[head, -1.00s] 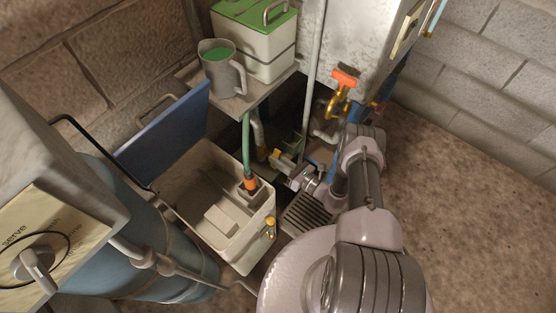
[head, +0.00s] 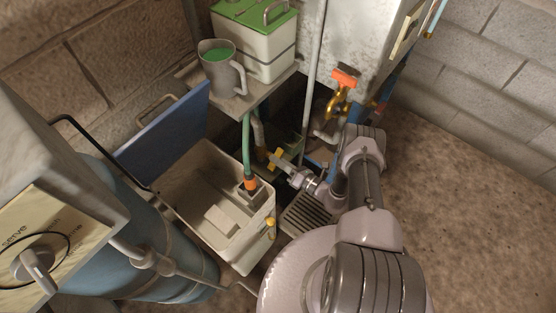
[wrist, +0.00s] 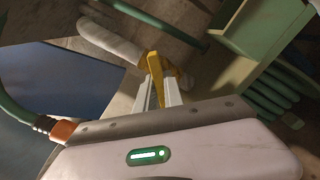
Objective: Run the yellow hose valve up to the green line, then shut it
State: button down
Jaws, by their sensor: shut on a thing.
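The yellow hose valve handle (wrist: 155,66) is between the two pale fingers of my gripper (wrist: 158,88) in the wrist view. It joins a yellow fitting at the end of a pale hose. In the head view the yellow handle (head: 274,158) shows at my gripper's tips (head: 281,164), below the shelf. My gripper is shut on the handle. A pale box (head: 226,241) stands to the left, with a green hose (head: 246,142) ending in an orange connector (head: 250,183) inside it. I cannot make out a green line.
A shelf (head: 262,96) above holds a grey jug (head: 222,78) with green contents and a green-lidded box (head: 256,42). A brass tap with an orange handle (head: 344,78) hangs near my arm. A slatted grate (head: 305,214) lies below. Bare floor is at the right.

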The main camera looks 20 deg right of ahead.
jog(key=m, duration=0.4)
jog(key=shift+m, duration=0.3)
jog(key=shift+f+m, duration=0.1)
jog(key=shift+m, duration=2.1)
jog(key=c, duration=1.5)
grip_release()
jog(key=shift+o, duration=0.2)
jog(key=shift+s+d, duration=0.25)
jog(key=p+v, duration=0.3)
jog(key=v, duration=1.3)
jog(key=shift+s, duration=0.4)
